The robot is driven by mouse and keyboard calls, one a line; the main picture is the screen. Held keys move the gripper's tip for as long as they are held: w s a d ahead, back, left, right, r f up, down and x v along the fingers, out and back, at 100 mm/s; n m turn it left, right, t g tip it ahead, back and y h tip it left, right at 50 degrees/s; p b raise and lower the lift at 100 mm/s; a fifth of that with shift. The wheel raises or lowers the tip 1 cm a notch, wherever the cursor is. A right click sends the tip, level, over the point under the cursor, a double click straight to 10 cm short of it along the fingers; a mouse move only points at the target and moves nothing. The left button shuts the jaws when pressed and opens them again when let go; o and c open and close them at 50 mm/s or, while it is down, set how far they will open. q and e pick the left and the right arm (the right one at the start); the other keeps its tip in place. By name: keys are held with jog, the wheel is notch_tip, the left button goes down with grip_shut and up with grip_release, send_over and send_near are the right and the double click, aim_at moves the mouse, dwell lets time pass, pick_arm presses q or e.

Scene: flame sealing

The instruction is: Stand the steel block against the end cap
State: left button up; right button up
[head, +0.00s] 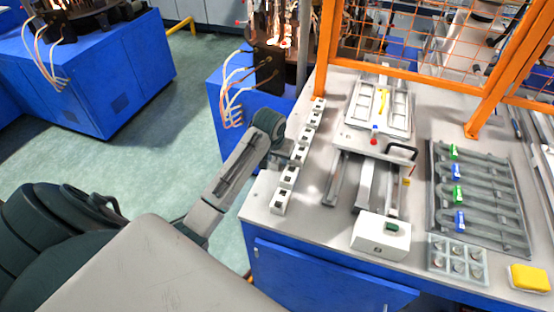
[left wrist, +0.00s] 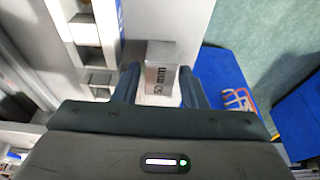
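The steel block (left wrist: 161,72), a pale grey box marked "50 mm", sits between the two fingers of my left gripper (left wrist: 160,80) in the left wrist view. In the head view my left gripper (head: 291,156) is low over the left edge of the worktable, beside a row of white blocks with dark square openings (head: 289,178). I cannot pick out the end cap with certainty. My right gripper is not in view.
A slide fixture (head: 374,142) stands right of the row, with a white box (head: 381,236) in front. Further right are a grey rack (head: 480,205) with blue and green pieces, a compartment tray (head: 457,258) and a yellow block (head: 529,278). Orange fence posts (head: 327,50) rise behind.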

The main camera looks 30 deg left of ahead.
pick_arm(q)
grip_shut()
jog(key=shift+r, duration=0.15)
